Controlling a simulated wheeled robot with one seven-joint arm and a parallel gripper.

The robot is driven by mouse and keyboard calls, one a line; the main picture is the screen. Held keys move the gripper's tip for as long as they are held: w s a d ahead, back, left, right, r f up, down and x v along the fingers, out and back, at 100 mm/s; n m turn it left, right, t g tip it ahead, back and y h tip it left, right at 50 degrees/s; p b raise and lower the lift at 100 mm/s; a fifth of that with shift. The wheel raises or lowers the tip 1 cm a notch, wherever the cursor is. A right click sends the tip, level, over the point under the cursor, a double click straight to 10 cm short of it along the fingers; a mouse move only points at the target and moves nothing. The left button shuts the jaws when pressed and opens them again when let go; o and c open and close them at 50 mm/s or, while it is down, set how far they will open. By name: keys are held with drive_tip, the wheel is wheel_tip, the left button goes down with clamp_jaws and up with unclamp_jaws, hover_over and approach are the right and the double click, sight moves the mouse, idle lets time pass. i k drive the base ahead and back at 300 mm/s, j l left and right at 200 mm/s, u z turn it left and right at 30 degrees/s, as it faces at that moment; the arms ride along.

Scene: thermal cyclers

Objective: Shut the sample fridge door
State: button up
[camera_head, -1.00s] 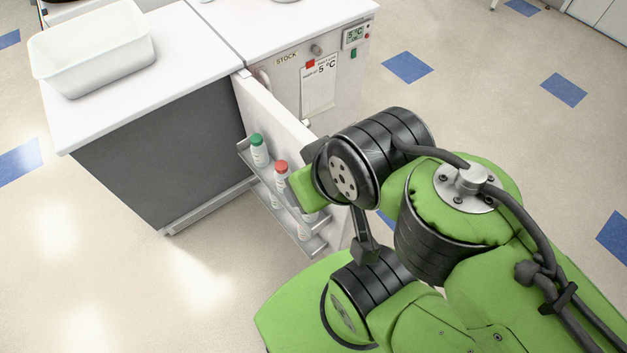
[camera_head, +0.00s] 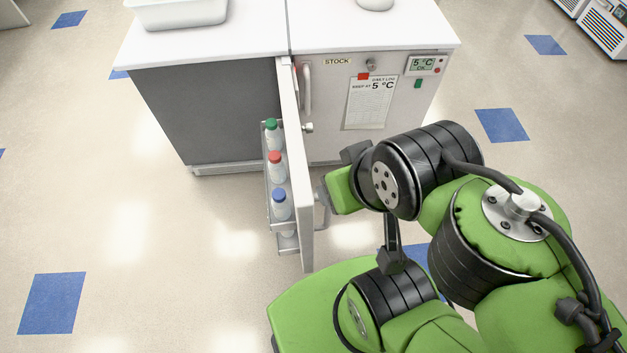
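The sample fridge door (camera_head: 291,120) stands wide open and is seen almost edge-on. It juts toward me from the front of the cabinet, between a dark grey left section (camera_head: 215,110) and a white right section. Its inner side faces left and carries racks (camera_head: 269,190) with green-, red- and blue-capped bottles. A grey bar handle (camera_head: 325,212) shows on its outer, right side. My gripper (camera_head: 323,196) is just right of the door's outer face, near this handle. My wrist largely hides it, so finger opening and contact cannot be told.
A white tub (camera_head: 180,12) stands on the worktop (camera_head: 240,38). The floor (camera_head: 160,250) left of the door is clear.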

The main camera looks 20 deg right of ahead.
sight(297, 185)
drive_tip(key=l+u, duration=0.2)
drive_tip(key=l, duration=0.35)
drive_tip(key=k+l+u, duration=0.25)
drive_tip(key=l, duration=0.25)
drive_tip(key=l+u, duration=0.15)
drive_tip(key=u, duration=0.35)
drive_tip(key=i+l+u, duration=0.1)
drive_tip(key=u, duration=0.35)
drive_tip(key=l+u, duration=0.3)
drive_tip(key=u, duration=0.2)
drive_tip(key=l+u, duration=0.15)
drive_tip(key=u, duration=0.35)
